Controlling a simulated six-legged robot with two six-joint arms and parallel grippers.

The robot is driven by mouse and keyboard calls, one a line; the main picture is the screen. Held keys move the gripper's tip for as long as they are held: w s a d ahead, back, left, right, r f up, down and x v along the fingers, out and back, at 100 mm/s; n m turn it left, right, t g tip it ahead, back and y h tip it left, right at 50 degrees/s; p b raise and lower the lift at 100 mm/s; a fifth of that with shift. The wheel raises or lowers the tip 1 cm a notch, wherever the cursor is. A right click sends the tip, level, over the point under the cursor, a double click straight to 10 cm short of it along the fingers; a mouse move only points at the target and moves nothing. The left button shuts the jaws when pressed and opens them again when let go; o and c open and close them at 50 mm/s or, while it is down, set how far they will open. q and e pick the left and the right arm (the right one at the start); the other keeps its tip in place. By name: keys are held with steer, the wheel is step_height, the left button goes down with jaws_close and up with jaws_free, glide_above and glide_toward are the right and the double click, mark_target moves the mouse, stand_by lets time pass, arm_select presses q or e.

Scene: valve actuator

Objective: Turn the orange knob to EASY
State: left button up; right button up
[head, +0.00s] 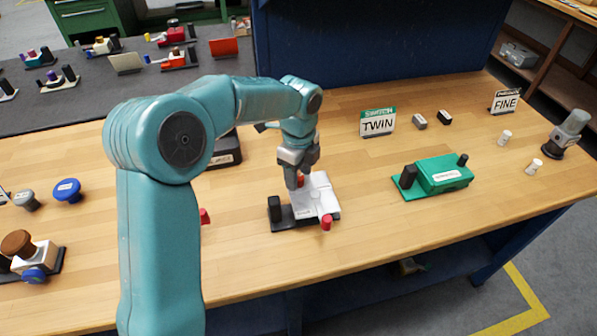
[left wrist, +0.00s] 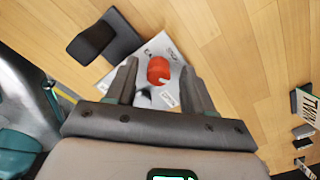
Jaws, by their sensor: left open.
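A white actuator box (head: 318,197) on a dark base with a black upright post stands on the wooden bench, below my left gripper (head: 298,183). An orange-red knob sits on its top; it shows clearly in the left wrist view (left wrist: 158,68), with a small pale mark at its lower edge. My left gripper is open, pointing down, one finger on each side of the knob in the left wrist view (left wrist: 158,82). Whether the fingers touch it, I cannot tell. My right gripper is not in view.
A red knob (head: 326,222) stands at the box's front. A green valve unit (head: 441,176) is to the right, a TWIN sign (head: 377,122) behind. Blue knob (head: 67,190) and brown-knobbed unit (head: 18,243) are left.

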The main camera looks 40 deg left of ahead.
arm_select(q)
steer(key=shift+s+d, duration=0.1)
steer(key=shift+d, duration=0.05)
steer(key=shift+s+r, duration=0.1)
steer(key=shift+c, duration=0.4)
jaws_close()
